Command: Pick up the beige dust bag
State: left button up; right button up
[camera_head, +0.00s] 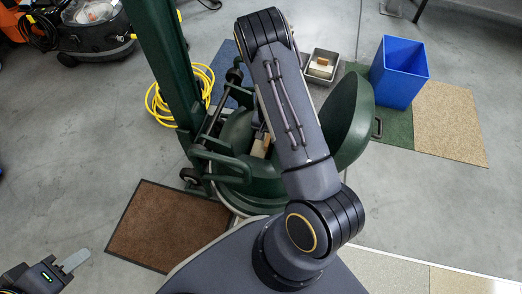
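A beige item (258,149), which may be the dust bag, lies in the opening of the green machine (243,180). My dark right arm hides part of it. A small beige and brown item (320,68) lies in a grey tray (309,79) beyond the arm; I cannot tell what it is. My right arm reaches up over the machine, and its gripper is hidden from view. My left gripper (75,261) is at the lower left, over bare floor and away from both items; its pale finger shows, but not whether it is open.
A round green lid (351,120) stands tilted at the machine's right. A blue bin (399,72) stands beyond it on carpet tiles. A yellow hose (160,106) is coiled at the left. A brown mat (160,226) lies in front.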

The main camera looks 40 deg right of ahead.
jog(key=shift+f, duration=0.65)
jog(key=shift+r, duration=0.1)
jog(key=shift+c, duration=0.4)
grip_shut()
dwell(0.4)
